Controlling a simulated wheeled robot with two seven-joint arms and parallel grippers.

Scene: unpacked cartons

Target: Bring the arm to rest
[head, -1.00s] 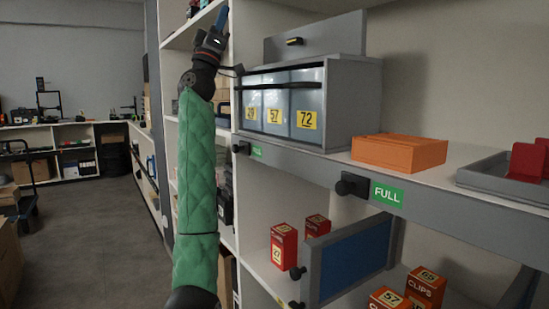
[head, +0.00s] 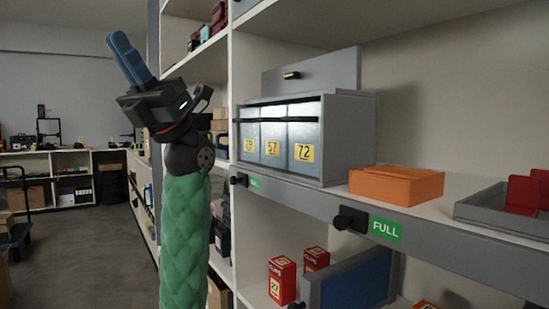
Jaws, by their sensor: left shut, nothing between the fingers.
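My left gripper (head: 127,58) is at the upper left of the head view, on the green-sleeved left arm (head: 184,240) that rises from the bottom edge. Its two blue fingers lie together, point up and to the left, and hold nothing. It is in the air to the left of the shelf unit and touches nothing that I can see. My right gripper is not in view.
A grey cabinet with numbered bins (head: 354,138) stands on the shelf to the right. An orange box (head: 396,186) and a grey tray (head: 480,212) sit further right. Red cartons (head: 282,280) stand below, near a blue panel (head: 353,288). Open floor (head: 85,240) lies left.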

